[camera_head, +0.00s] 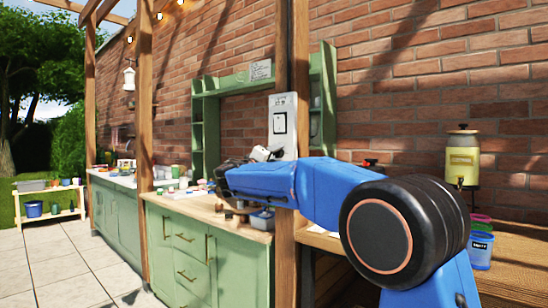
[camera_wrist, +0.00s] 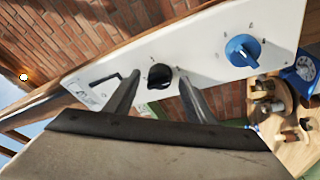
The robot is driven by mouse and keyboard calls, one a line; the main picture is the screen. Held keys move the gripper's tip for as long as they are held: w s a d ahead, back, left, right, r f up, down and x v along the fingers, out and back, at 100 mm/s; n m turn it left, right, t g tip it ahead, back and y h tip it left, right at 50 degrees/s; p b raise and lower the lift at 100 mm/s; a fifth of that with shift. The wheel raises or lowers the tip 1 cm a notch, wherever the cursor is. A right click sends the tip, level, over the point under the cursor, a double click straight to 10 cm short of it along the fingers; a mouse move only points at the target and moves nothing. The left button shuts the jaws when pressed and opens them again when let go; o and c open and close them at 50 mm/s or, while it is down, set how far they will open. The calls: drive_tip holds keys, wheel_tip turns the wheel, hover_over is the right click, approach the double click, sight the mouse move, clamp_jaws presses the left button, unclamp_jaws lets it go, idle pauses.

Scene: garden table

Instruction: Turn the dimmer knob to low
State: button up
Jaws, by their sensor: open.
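A white control panel (camera_wrist: 210,70) crosses the wrist view at a slant. A black knob (camera_wrist: 160,74) with small marks around it sits near its middle. A larger blue knob (camera_wrist: 243,50) with marks around it is to the right. I cannot read which knob is the dimmer. My gripper (camera_wrist: 158,85) is open, its two fingers on either side of the black knob; whether they touch it I cannot tell. In the head view the white panel (camera_head: 283,118) is on the wooden post, and my gripper (camera_head: 262,154) is at its lower part; the knobs are hidden there.
A green-fronted counter (camera_head: 183,240) with small items stands below the panel. The wooden post (camera_head: 299,80) and brick wall (camera_head: 430,70) are close by. A drink dispenser (camera_head: 462,165) and a blue cup (camera_head: 481,250) stand on the bench at right.

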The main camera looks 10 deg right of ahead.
drive_tip(key=c, duration=1)
drive_tip(key=shift+c, duration=0.2)
drive_tip(key=shift+n, duration=0.4)
drive_tip(key=n+y, duration=0.1)
drive_tip(key=n, duration=0.2)
drive_tip(key=shift+d+r, duration=0.1)
drive_tip(key=shift+r, duration=0.1)
drive_tip(key=n+y, duration=0.1)
drive_tip(key=n, duration=0.5)
drive_tip(key=shift+s+r+g+y, duration=0.1)
drive_tip(key=shift+r+g+y, duration=0.1)
drive_tip(key=shift+g+y, duration=0.15)
drive_tip(key=shift+r+n+g+y, duration=0.15)
drive_tip(key=shift+n+g, duration=0.5)
drive_tip(key=shift+n, duration=1.2)
drive_tip(key=shift+r+n+g+y, duration=0.15)
drive_tip(key=shift+n+g, duration=0.45)
drive_tip(key=shift+n, duration=1.25)
